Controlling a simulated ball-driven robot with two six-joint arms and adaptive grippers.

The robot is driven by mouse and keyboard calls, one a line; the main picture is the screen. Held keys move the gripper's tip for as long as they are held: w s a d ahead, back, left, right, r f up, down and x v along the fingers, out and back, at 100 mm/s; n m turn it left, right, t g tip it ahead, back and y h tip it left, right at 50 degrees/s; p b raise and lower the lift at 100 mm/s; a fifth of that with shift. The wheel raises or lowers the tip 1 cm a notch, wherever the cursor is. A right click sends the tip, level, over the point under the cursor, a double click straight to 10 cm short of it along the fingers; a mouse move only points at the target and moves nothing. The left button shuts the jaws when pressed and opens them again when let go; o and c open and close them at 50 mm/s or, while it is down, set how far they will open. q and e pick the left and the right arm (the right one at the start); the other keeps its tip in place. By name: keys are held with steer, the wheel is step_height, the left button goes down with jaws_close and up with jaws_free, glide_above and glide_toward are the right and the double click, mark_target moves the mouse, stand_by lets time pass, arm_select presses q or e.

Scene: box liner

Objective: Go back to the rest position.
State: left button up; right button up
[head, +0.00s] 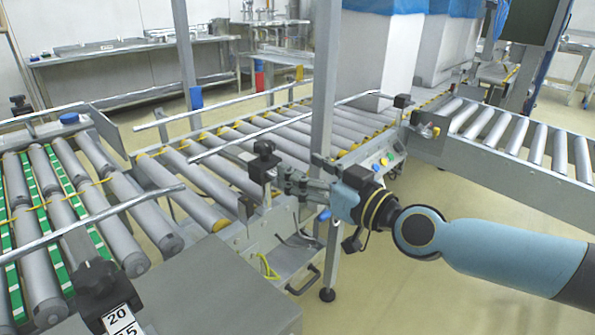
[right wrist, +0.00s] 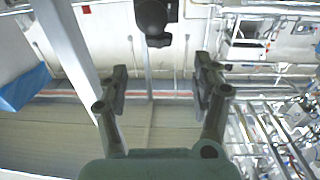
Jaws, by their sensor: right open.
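My right gripper (head: 290,183) is in the middle of the head view, its arm coming in from the right. It is by the near end of the middle roller conveyor (head: 255,145), in front of a grey metal post. In the right wrist view, the two fingers of the right gripper (right wrist: 160,90) stand well apart with nothing between them. A black knob-like part (right wrist: 153,18) shows beyond the fingertips. I cannot tell whether the gripper touches the conveyor frame. My left gripper is not in the head view.
A roller conveyor with green strips (head: 45,190) is at the left and another roller conveyor (head: 520,135) at the right. A grey upright post (head: 325,80) stands close to the right gripper. Tall white boxes with blue liners (head: 380,45) stand behind. Floor (head: 440,290) shows below the right arm.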

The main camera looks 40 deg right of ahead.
steer(key=s+f+g+h, duration=0.1)
steer(key=s+f+g, duration=0.4)
steer(key=f, duration=1)
steer(key=s+f+g+h, duration=0.15)
steer(key=s+f, duration=0.55)
steer(key=f, duration=0.8)
steer(key=s+a+f+g+y, duration=0.1)
steer(key=s+a+f+g, duration=0.15)
steer(key=s+f, duration=0.5)
steer(key=s+a+f+g+y, duration=0.1)
steer(key=s+a+f+g, duration=0.15)
steer(key=s+f, duration=0.5)
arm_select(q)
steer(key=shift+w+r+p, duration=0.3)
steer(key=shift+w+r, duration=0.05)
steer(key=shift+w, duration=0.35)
arm_select(e)
steer(key=s+f+g, duration=0.2)
steer(key=s+g, duration=0.1)
steer(key=s, duration=0.6)
steer(key=s+f+g, duration=0.1)
steer(key=s+g, duration=0.2)
steer(key=s, duration=0.7)
steer(key=shift+s+a+f+h, duration=0.15)
steer(key=shift+a+f+h, duration=0.05)
steer(key=shift+f+h, duration=0.2)
